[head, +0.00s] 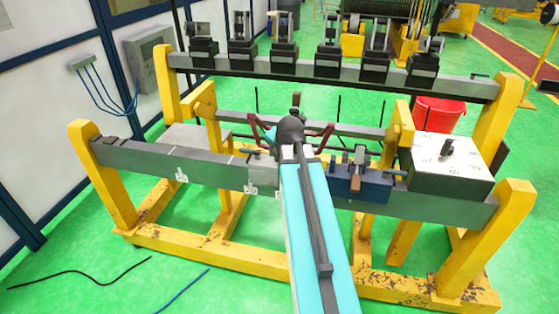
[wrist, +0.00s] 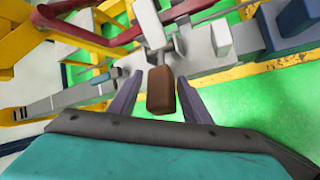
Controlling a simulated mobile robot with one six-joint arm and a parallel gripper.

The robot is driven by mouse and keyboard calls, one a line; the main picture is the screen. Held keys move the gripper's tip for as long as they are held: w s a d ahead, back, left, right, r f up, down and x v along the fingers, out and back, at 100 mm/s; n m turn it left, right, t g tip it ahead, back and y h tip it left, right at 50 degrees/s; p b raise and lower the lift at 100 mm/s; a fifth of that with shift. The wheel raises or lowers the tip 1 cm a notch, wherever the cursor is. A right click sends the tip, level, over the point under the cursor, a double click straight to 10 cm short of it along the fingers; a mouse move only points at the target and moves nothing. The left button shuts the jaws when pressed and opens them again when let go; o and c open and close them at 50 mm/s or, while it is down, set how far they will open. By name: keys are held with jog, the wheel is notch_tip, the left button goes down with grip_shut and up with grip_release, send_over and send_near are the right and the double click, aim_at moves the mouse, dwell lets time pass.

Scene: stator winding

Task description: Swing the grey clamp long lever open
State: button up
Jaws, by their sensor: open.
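In the wrist view, a lever with a brown grip (wrist: 161,90) and a pale grey shaft (wrist: 149,25) points toward me, apparently the grey clamp's long lever. My gripper (wrist: 160,76) is open, with one finger on each side of the brown grip. I cannot tell whether either finger touches it. Grey clamp parts (wrist: 196,45) show behind the grip. In the head view, my arm covers the gripper and most of the clamp. A grey block (head: 262,172) on the front beam shows just left of my arm.
Dark red bars (wrist: 100,30) cross close beyond my gripper. In the head view, a blue fixture (head: 372,186) and a white-topped box (head: 450,160) stand to the right on the front beam. A yellow frame (head: 200,245) surrounds the station. Several dark clamps line the rear beam (head: 300,68).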

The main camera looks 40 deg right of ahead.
jog(key=b+v, duration=0.3)
jog(key=v, duration=0.9)
jog(key=shift+s, duration=0.2)
jog(key=shift+r, duration=0.1)
jog(key=shift+c, duration=0.2)
